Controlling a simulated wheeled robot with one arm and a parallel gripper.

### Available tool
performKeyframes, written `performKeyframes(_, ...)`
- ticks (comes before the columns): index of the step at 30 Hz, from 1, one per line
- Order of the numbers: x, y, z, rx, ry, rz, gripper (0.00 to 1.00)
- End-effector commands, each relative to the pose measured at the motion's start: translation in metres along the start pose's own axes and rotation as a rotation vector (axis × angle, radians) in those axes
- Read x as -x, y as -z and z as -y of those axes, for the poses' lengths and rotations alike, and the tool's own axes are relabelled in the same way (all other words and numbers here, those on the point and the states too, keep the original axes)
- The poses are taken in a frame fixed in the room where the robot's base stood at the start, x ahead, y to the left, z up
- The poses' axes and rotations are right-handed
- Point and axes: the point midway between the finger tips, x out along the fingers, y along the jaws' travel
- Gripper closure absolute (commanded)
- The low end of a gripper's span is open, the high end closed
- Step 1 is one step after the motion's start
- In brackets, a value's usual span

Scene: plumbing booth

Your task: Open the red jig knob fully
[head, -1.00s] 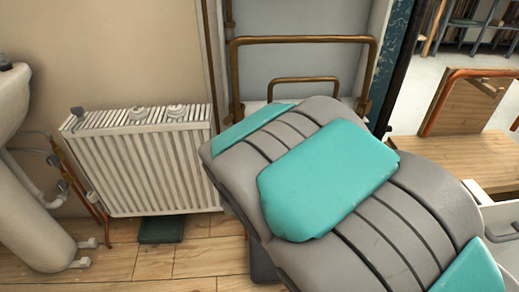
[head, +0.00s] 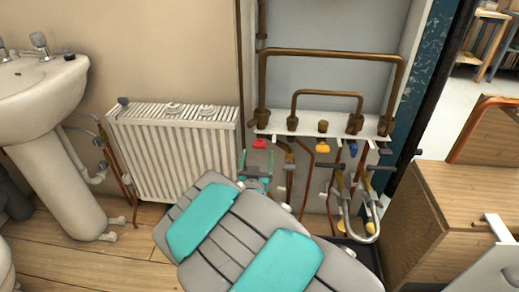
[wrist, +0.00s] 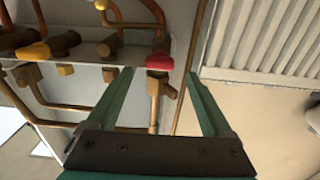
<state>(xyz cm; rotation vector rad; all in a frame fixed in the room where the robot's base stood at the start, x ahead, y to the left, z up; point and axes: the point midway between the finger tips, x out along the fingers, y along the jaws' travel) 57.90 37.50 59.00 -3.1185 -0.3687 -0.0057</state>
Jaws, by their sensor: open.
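The red jig knob (head: 259,143) sits at the left end of the pipe manifold, below the white shelf, in the head view. In the wrist view the red knob (wrist: 160,61) shows between the tips of my two teal fingers. My gripper (wrist: 159,74) is open and empty. In the head view my gripper (head: 256,168) is just below the red knob, partly hidden by my arm. I cannot tell whether a fingertip touches the knob.
A yellow knob (head: 322,147) and a blue knob (head: 353,149) hang to the right of the red one, among copper pipes (head: 330,52). A white radiator (head: 175,155) stands close on the left. A wooden bench (head: 470,205) is at the right.

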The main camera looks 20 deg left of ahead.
Motion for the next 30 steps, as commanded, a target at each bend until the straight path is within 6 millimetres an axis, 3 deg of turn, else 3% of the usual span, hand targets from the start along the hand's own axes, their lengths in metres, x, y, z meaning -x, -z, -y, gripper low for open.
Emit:
performKeyframes(9, -0.032, 0.000, 0.000, 0.000, 0.000, 0.003, 0.15)
performKeyframes(20, -0.037, -0.001, 0.000, 0.002, 0.000, 0.004, 0.15)
performKeyframes(30, -0.036, -0.001, 0.000, 0.001, 0.001, 0.004, 0.51)
